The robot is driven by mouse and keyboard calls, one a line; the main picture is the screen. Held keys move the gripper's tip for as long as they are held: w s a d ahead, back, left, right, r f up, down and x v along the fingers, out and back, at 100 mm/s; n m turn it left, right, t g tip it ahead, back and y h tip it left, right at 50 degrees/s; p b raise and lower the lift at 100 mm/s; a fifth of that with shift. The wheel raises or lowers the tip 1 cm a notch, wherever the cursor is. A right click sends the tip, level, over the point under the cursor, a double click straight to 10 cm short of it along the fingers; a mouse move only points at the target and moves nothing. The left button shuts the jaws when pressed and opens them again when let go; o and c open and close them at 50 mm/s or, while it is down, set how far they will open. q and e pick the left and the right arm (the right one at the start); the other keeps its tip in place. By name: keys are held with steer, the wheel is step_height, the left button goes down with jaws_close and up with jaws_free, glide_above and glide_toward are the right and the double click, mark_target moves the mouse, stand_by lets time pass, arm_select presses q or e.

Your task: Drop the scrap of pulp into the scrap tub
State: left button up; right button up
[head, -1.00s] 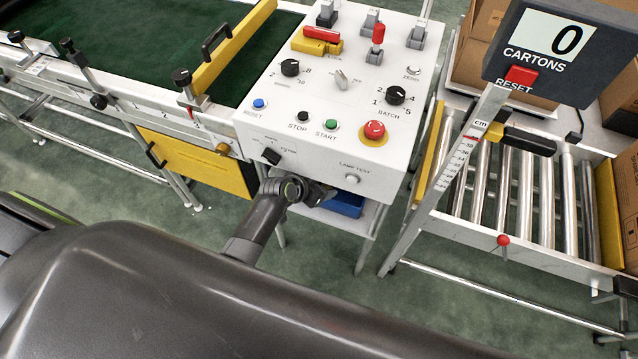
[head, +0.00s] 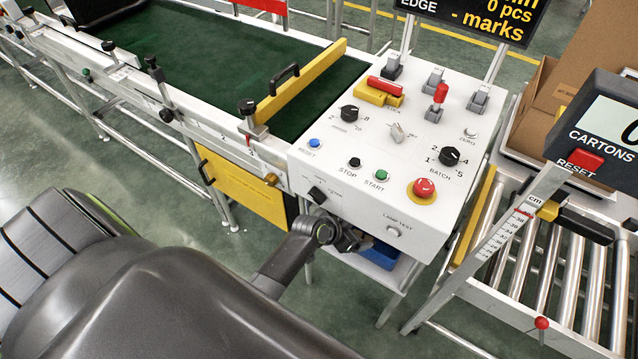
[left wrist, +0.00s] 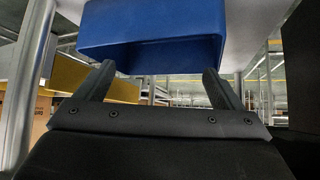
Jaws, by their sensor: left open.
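A blue tub (head: 381,254) sits on a low shelf under the control panel, partly hidden by the panel and my left arm. My left gripper (head: 350,240) is just to its left, mostly hidden behind my wrist. In the left wrist view the blue tub (left wrist: 150,50) fills the top middle, ahead of my left gripper (left wrist: 159,72). Its two fingers are apart, with nothing visible held between them. I cannot tell whether they touch the tub. No scrap of pulp shows in either view. My right gripper is out of view.
The white control panel (head: 395,165) with switches and a red stop button (head: 424,187) overhangs the tub. A green conveyor belt (head: 215,60) lies at the left. A roller table (head: 560,255) stands at the right. A yellow panel (head: 243,193) hangs below the belt.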

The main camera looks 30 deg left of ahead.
arm_select(q)
steer(key=s+a+r, duration=0.1)
steer(key=s+a, duration=0.1)
steer(key=s, duration=0.4)
steer(key=s+a+r, duration=0.1)
steer(key=s+a, duration=0.2)
steer(key=s, duration=0.3)
steer(key=shift+s+a+b, duration=0.3)
steer(key=shift+a, duration=0.05)
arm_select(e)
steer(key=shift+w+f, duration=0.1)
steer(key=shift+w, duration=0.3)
arm_select(q)
steer(key=shift+f, duration=0.15)
steer(key=s+a+f+n+g+y, duration=0.25)
steer(key=s+f, duration=0.35)
steer(key=f, duration=0.4)
steer(key=s+a+f+n+g+y, duration=0.1)
steer(key=s+a+f, duration=0.2)
steer(key=s+f, duration=0.5)
steer(key=s+a+f+n+g, duration=0.1)
steer(key=s+f, duration=0.4)
steer(key=s, duration=0.3)
steer(key=s+a+f+n+g+y, duration=0.1)
steer(key=s+f+g, duration=0.1)
steer(key=s+f, duration=0.3)
steer(key=s, duration=0.3)
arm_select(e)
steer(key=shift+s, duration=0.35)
